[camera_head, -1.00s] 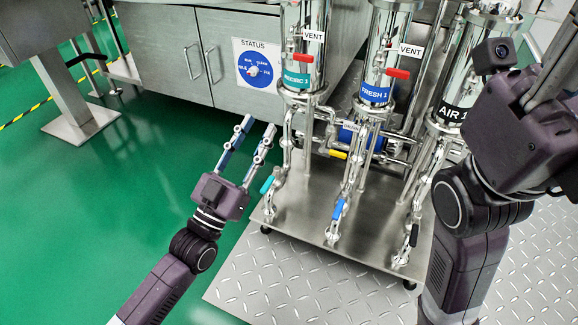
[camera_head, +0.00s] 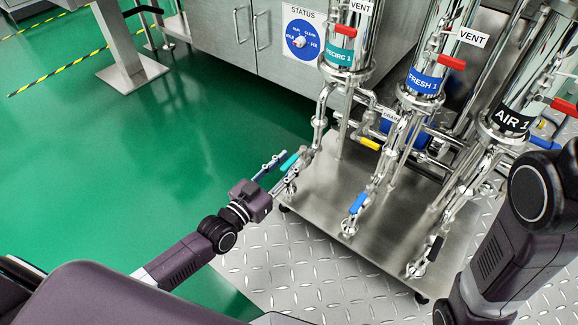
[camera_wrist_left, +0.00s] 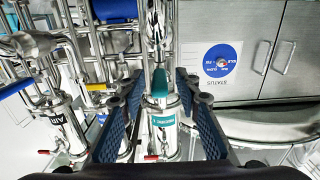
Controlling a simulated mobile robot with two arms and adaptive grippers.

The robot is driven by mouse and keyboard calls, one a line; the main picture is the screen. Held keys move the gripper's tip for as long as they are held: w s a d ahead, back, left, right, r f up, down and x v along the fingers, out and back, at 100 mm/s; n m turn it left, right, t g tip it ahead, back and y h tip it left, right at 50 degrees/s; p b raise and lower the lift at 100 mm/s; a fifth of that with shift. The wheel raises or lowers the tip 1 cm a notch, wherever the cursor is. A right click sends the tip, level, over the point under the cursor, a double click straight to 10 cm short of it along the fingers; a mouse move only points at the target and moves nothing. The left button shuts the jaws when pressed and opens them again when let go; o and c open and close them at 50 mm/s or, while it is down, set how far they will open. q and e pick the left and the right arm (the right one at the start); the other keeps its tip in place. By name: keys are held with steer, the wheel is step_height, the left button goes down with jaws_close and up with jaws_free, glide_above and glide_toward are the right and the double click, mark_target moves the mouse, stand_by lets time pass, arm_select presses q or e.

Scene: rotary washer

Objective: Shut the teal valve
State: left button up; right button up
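The teal valve handle (camera_head: 289,162) is on the low pipe at the left of the skid, below the RECIRC 1 column. My left gripper (camera_head: 284,170) is at this valve, with its fingers apart and pointing at it. In the left wrist view the teal handle (camera_wrist_left: 160,83) shows between the two spread blue-padded fingers (camera_wrist_left: 157,92), with a gap on each side. Whether a finger touches it is unclear. My right arm shows at the right edge of the head view, but its gripper is out of frame.
A blue valve handle (camera_head: 357,203) and a black one (camera_head: 434,247) stand to the right along the skid. Red vent handles (camera_head: 345,30) and a yellow handle (camera_head: 369,144) are higher up. Steel pipes crowd behind the teal valve. Green floor (camera_head: 150,150) is free at left.

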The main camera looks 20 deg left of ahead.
arm_select(q)
steer(key=shift+w+d, duration=0.1)
steer(key=shift+w, duration=0.2)
jaws_close()
